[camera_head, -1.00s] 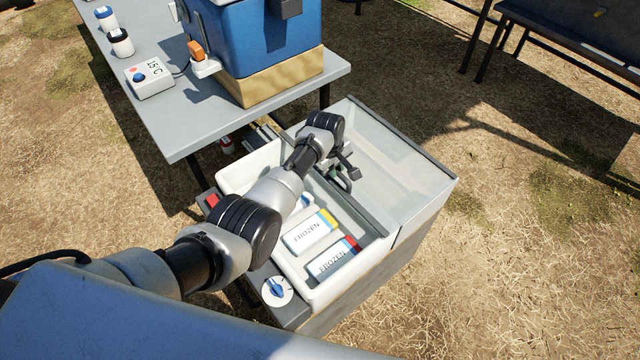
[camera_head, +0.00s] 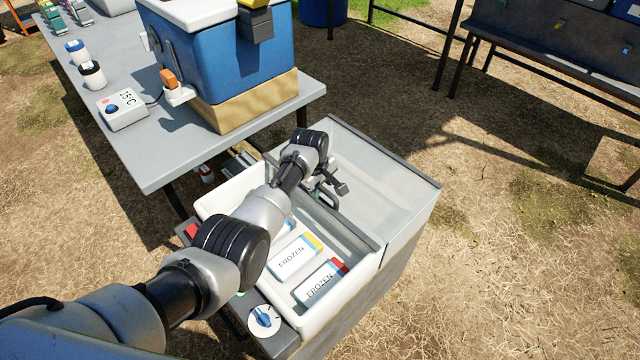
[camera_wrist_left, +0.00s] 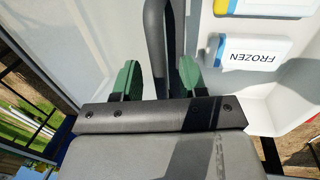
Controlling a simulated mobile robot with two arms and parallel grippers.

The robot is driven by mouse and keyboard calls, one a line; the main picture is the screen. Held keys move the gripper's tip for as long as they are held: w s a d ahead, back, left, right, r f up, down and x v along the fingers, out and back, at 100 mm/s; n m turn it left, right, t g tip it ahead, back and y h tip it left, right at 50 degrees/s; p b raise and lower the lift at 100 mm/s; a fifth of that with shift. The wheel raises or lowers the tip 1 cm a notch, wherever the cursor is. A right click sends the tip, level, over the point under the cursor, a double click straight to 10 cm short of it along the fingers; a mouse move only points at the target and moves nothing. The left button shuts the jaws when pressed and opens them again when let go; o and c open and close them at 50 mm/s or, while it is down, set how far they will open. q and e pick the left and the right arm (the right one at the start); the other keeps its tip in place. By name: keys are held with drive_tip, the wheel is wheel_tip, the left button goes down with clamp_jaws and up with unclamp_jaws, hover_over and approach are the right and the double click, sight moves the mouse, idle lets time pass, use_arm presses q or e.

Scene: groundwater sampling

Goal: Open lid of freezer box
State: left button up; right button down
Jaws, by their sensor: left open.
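The freezer box (camera_head: 212,205) is a white-walled chest on the ground beside the table. Its clear, grey-edged lid (camera_head: 385,185) lies to the right, and the left part of the box is uncovered. White packs marked FROZEN (camera_head: 294,257) lie inside. My left gripper (camera_head: 328,188) is at the lid's inner edge, partly hidden by my arm. In the left wrist view, its green fingertips (camera_wrist_left: 158,78) stand apart on either side of a dark grey handle bar (camera_wrist_left: 154,40), with gaps visible. A FROZEN pack (camera_wrist_left: 248,58) shows to the right there. My right gripper is out of view.
The grey table (camera_head: 165,150) stands at the upper left, close to the freezer box. It bears a blue cooler (camera_head: 215,65), a small control box (camera_head: 122,110) and jars. A dark bench (camera_head: 560,60) stands at the upper right. Dry grass on the right is clear.

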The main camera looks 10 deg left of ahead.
use_arm(q)
wheel_tip(320, 180, up, 11)
drive_tip(key=s+a+p, duration=0.1)
drive_tip(key=p, duration=0.2)
drive_tip(key=shift+s+a+f, duration=0.15)
drive_tip(key=shift+s+f, duration=0.05)
drive_tip(key=shift+s, duration=0.1)
idle(0.3)
